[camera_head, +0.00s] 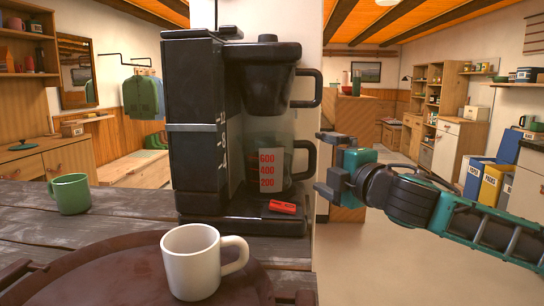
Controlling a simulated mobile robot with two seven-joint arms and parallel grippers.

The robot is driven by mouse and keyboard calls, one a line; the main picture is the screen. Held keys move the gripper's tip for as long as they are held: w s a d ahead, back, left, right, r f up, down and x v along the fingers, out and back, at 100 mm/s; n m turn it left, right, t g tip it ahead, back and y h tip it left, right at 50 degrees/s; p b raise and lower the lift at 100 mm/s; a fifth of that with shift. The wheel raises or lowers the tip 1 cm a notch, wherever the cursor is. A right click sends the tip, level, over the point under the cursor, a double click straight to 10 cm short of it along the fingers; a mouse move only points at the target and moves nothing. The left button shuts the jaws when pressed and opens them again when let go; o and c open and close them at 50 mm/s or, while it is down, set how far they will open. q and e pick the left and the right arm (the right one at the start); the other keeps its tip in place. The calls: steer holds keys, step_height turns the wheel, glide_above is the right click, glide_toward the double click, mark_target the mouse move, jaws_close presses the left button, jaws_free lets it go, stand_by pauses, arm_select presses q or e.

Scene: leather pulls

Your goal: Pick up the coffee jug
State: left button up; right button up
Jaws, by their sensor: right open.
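The coffee jug (267,168) stands upright in the black coffee maker (195,125), below its filter basket (268,75). It has a clear body with a red-numbered scale, and a black handle pointing right. My right gripper (322,163) is just right of that handle, at about the same height in the picture. Its two fingers are spread, one above the other, and point left with nothing between them. I cannot tell the exact gap between the fingertips and the handle. My left gripper is out of view.
A red switch-like piece (283,207) sits on the machine's base. A white mug (192,262) stands in front on a round brown tray (110,270). A green mug (70,194) is on the dark wooden table (125,212) at left. Right of the table is open floor.

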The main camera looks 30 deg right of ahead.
mark_target(314, 157)
steer(key=shift+w+a+p, duration=0.2)
steer(key=shift+w+p, duration=0.35)
steer(key=shift+w, duration=2.6)
steer(key=shift+c, duration=0.5)
steer(key=c, duration=1)
steer(key=shift+r, duration=0.1)
steer(key=shift+c, duration=0.6)
steer(key=shift+r, duration=0.15)
